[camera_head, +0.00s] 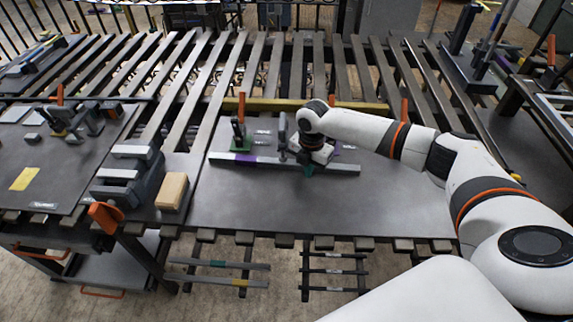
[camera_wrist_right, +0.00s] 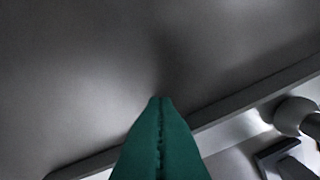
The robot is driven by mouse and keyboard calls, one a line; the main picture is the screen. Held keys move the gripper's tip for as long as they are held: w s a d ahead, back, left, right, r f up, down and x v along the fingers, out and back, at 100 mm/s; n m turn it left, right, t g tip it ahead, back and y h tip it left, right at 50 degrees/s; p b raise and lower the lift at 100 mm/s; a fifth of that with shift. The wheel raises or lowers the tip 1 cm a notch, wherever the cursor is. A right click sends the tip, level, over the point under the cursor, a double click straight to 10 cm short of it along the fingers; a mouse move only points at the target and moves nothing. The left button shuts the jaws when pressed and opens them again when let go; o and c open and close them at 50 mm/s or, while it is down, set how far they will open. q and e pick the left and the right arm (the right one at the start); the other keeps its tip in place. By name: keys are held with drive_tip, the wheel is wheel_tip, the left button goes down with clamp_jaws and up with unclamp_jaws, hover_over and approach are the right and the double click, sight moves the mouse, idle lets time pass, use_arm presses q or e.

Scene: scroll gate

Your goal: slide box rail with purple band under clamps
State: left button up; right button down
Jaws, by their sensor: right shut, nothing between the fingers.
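The grey box rail with a purple band (camera_head: 246,159) near its left end lies flat on the dark metal plate, running left to right. A clamp (camera_head: 239,136) with an orange handle and green base stands just behind the rail's left part. A grey upright clamp part (camera_head: 282,132) stands near the rail's middle, partly hidden by my wrist. My right gripper (camera_head: 308,171) is shut and empty, with green fingertips at the front side of the rail. In the right wrist view the fingertips (camera_wrist_right: 160,100) meet, and the rail (camera_wrist_right: 225,108) runs diagonally past them; contact is unclear. My left gripper is out of view.
A vise (camera_head: 130,172) and wooden block (camera_head: 172,191) stand left of the plate (camera_head: 330,212). A yellowish bar (camera_head: 255,104) lies behind the rail. More banded rails (camera_head: 218,265) hang below the front edge. The front of the plate is clear.

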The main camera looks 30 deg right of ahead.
drive_tip(key=shift+w+d+b, duration=0.4)
drive_tip(key=shift+w, duration=0.25)
drive_tip(key=shift+s+r, duration=0.1)
drive_tip(key=shift+s+a+p, duration=0.2)
drive_tip(key=shift+s+p, duration=0.05)
drive_tip(key=shift+p, duration=0.3)
drive_tip(key=shift+s+a+p, duration=0.35)
drive_tip(key=shift+s+p, duration=0.25)
drive_tip(key=shift+p, duration=0.05)
drive_tip(key=shift+s+a, duration=0.1)
drive_tip(key=shift+s, duration=0.1)
wheel_tip(320, 180, up, 8)
drive_tip(key=p, duration=0.8)
